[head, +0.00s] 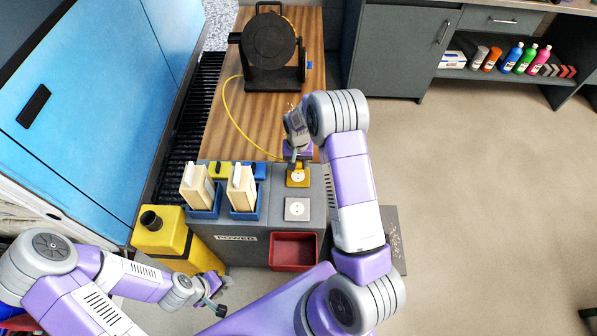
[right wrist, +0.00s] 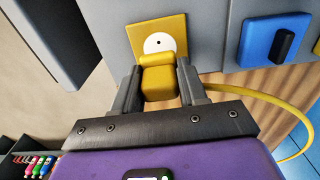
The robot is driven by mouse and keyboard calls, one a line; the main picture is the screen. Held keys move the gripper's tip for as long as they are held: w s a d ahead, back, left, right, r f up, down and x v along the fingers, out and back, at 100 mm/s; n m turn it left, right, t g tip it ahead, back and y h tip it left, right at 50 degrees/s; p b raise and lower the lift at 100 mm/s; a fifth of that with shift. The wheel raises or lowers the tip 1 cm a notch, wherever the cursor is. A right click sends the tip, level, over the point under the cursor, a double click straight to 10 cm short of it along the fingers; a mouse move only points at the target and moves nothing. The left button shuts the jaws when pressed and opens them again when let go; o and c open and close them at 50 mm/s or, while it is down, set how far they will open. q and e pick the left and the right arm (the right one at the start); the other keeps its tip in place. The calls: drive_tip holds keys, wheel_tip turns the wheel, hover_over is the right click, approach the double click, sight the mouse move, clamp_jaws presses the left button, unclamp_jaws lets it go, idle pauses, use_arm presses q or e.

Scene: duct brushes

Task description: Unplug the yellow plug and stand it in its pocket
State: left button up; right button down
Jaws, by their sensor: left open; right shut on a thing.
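The yellow plug (right wrist: 158,82) is between the fingers of my right gripper (right wrist: 158,88), which is shut on it. Its yellow cable (right wrist: 265,105) runs off to the right in the right wrist view. The yellow socket plate (right wrist: 150,36) lies just beyond the plug, with its white face and dark centre uncovered. In the head view the yellow socket (head: 297,178) also shows a bare white face, and my right gripper (head: 291,160) is just behind it. The plug is hidden there. My left gripper (head: 218,305) is open and empty at the lower left. I cannot tell which recess is the plug's pocket.
Two cream blocks (head: 243,184) stand in blue holders left of the sockets. A white socket (head: 297,209) and red bin (head: 293,252) are nearer me. A black reel (head: 270,45) stands behind, with the yellow cable leading to it. A yellow canister (head: 160,232) stands left.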

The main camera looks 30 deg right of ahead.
drive_tip(key=shift+r, duration=0.45)
drive_tip(key=shift+r, duration=0.1)
drive_tip(key=shift+r+p, duration=1.2)
drive_tip(key=shift+r, duration=0.25)
drive_tip(key=shift+f, duration=0.15)
